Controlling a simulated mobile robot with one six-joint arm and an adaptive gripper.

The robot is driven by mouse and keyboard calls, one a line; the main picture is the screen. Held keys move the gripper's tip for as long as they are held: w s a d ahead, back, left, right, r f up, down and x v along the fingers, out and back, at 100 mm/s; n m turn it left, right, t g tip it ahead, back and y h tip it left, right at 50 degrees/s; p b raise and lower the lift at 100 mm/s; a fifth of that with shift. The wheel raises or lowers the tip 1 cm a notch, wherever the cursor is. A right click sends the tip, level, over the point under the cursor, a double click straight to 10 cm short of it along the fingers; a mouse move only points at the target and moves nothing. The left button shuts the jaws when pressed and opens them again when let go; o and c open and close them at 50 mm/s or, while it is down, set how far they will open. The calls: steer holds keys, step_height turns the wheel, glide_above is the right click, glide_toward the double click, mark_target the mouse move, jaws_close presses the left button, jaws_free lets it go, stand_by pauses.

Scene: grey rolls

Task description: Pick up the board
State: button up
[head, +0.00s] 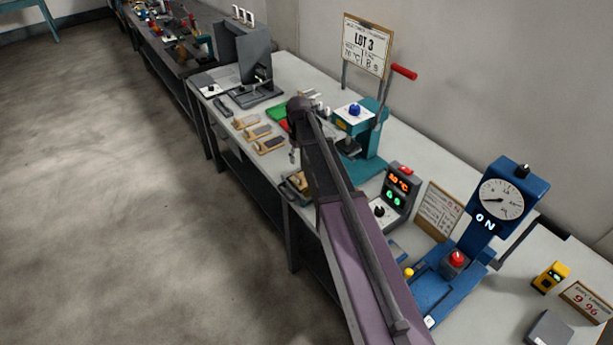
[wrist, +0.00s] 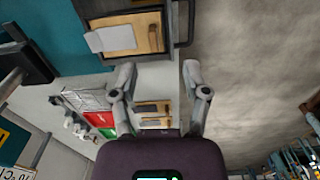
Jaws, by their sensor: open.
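Several small wooden boards with grey pieces on them lie on the bench; in the head view one (head: 270,145) is left of my arm. Another wooden board (wrist: 153,38) lies in a dark tray (wrist: 118,15) at the top of the wrist view, with a pale grey piece across its left part. This tray seems to be the one beside my arm in the head view (head: 287,191). My gripper (wrist: 158,72) is open and empty, its fingertips apart just below that tray in the picture. In the head view my arm hides most of the gripper.
A teal press (head: 368,170) with a red-handled lever stands right of my arm. A control box (head: 397,190) and a blue gauge stand (head: 497,195) are nearer. A grey machine (head: 245,65) stands at the far end. The floor left of the bench is clear.

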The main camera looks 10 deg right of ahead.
mark_target(298, 175)
steer(key=w, duration=0.4)
steer(key=shift+r+n, duration=0.25)
steer(key=shift+n, duration=0.05)
steer(key=shift+f, duration=0.1)
step_height(298, 175, down, 8)
steer(key=b, duration=0.8)
steer(key=shift+f, duration=0.2)
steer(key=shift+f+b, duration=0.15)
steer(key=shift+b, duration=0.2)
step_height(298, 175, down, 5)
steer(key=b, duration=0.5)
stand_by(0.7)
jaws_close()
